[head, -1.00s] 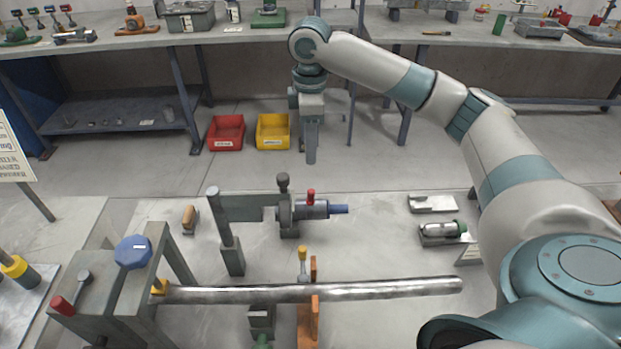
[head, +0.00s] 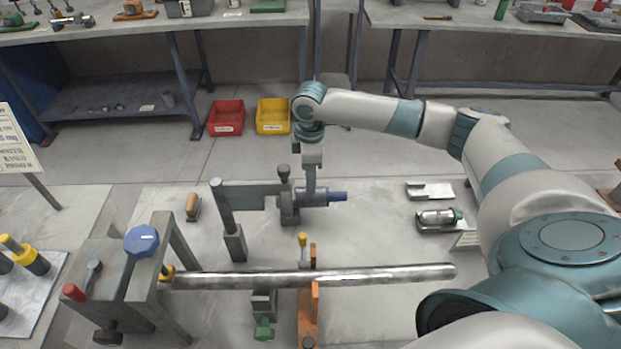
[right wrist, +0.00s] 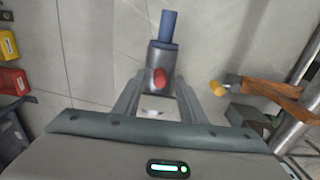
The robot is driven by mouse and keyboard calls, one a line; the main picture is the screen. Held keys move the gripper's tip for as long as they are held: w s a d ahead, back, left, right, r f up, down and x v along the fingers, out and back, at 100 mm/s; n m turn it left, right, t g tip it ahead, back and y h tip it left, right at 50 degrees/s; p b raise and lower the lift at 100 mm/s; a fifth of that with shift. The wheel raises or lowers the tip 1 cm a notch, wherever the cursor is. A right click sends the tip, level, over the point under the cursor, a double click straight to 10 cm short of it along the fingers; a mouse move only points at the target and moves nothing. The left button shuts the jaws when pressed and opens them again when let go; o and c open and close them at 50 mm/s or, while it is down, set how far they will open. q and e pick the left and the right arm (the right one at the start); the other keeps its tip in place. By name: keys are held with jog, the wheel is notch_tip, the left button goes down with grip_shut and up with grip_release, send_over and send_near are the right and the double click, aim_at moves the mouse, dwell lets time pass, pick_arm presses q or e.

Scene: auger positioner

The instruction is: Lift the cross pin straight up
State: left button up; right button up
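The cross pin's red head (right wrist: 159,78) stands up from a grey sleeve (right wrist: 163,58) with a blue shaft end (right wrist: 168,26) in the right wrist view. In the head view my right gripper (head: 310,203) points down onto this sleeve, which has its blue end (head: 338,197) to the right. The gripper hides the pin there. In the right wrist view the two fingers of my right gripper (right wrist: 158,84) are spread, one on each side of the red head, with visible gaps. It is open and empty. My left gripper is not in view.
A grey post and arm (head: 248,196) stand left of the sleeve. A long metal bar (head: 380,276) on an orange support (head: 308,310) lies in front. Red (head: 227,118) and yellow (head: 272,117) bins are on the floor behind.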

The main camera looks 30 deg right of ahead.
jog(key=shift+f, duration=0.8)
grip_shut()
jog(key=shift+r, duration=0.15)
jog(key=shift+r+p, duration=4.1)
jog(key=shift+p, duration=0.55)
